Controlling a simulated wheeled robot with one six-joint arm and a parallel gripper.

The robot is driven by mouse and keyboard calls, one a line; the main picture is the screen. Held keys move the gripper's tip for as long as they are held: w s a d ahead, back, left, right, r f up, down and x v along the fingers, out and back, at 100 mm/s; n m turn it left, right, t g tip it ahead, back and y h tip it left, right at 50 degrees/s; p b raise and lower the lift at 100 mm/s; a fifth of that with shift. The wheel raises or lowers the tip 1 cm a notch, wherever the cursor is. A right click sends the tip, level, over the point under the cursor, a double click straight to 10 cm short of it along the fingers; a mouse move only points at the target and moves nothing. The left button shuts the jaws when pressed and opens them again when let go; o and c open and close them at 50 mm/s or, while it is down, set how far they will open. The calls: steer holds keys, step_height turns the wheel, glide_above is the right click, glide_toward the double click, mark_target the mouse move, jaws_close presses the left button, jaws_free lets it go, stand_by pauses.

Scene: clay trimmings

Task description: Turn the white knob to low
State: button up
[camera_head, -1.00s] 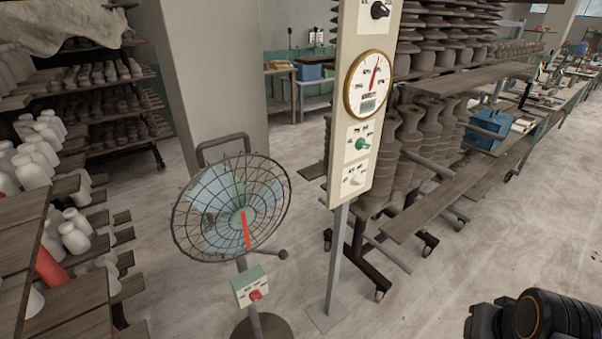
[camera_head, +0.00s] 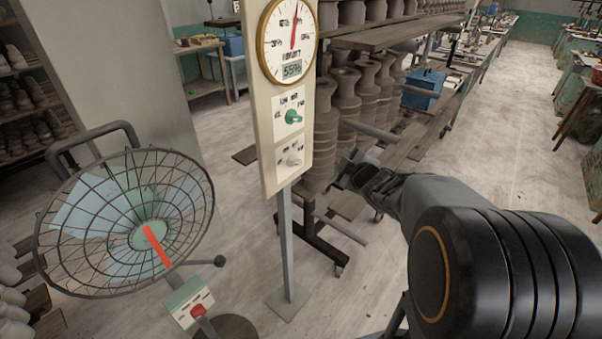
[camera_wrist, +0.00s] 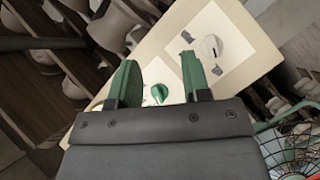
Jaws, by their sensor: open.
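The white knob (camera_head: 295,160) is on a small white plate low on the cream control panel (camera_head: 267,112). Its labels are too small to read. It also shows in the wrist view as a white knob (camera_wrist: 211,46), up and right beyond the fingers. My gripper (camera_head: 350,167) is to the right of the panel at about the white knob's height, apart from it. In the wrist view my gripper (camera_wrist: 158,72) has its green-padded fingers spread with nothing held between them.
A green knob (camera_head: 293,117) sits just above the white one, under a round gauge (camera_head: 287,40) with a display. A caged fan (camera_head: 125,222) stands left of the panel's post. Racks of brown clay pots (camera_head: 367,85) stand behind. Floor in front right is clear.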

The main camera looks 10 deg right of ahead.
mark_target(299, 164)
step_height(299, 164, down, 6)
steer(key=a+n+y+b, duration=0.2)
steer(key=n+y, duration=0.7)
steer(key=y, duration=0.1)
steer(key=x, duration=0.4)
steer(key=p+x, duration=0.1)
steer(key=x, duration=0.3)
steer(key=p+x, duration=0.1)
steer(key=x, duration=0.3)
steer(key=shift+w+a+f, duration=0.1)
steer(key=shift+a+f, duration=0.3)
steer(key=shift+a, duration=0.2)
jaws_close()
